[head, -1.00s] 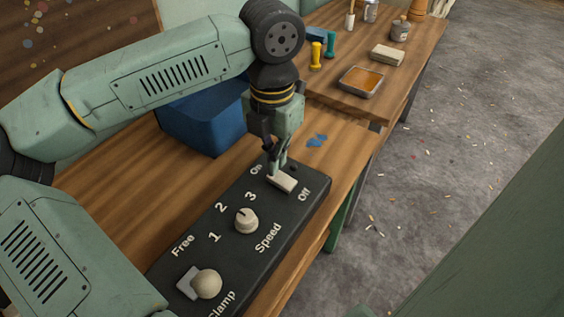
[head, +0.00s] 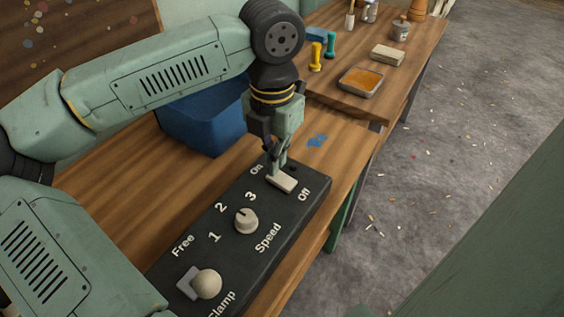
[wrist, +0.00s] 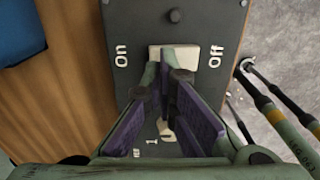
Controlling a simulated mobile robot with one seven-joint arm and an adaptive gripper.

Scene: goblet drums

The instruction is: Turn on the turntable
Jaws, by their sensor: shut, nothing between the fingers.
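The dark control panel (head: 232,255) lies on the wooden bench, with the white lettering On, Off, Speed, Free and Clamp. At its far end a cream switch (head: 287,185) sits between On and Off; it also shows in the wrist view (wrist: 174,52). My gripper (head: 277,172) is shut and empty, pointing down at the switch. Its fingertips cover part of the switch in both views, and I cannot tell whether they touch it. Which side of the switch is pressed is unclear. The turntable itself is not recognisable in these views.
A cream speed knob (head: 246,221) and a round-headed clamp lever (head: 206,284) sit nearer on the panel. A blue bin (head: 200,125) stands behind it. A second table (head: 420,50) farther back holds a tray (head: 361,80) and tools. Open floor lies right.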

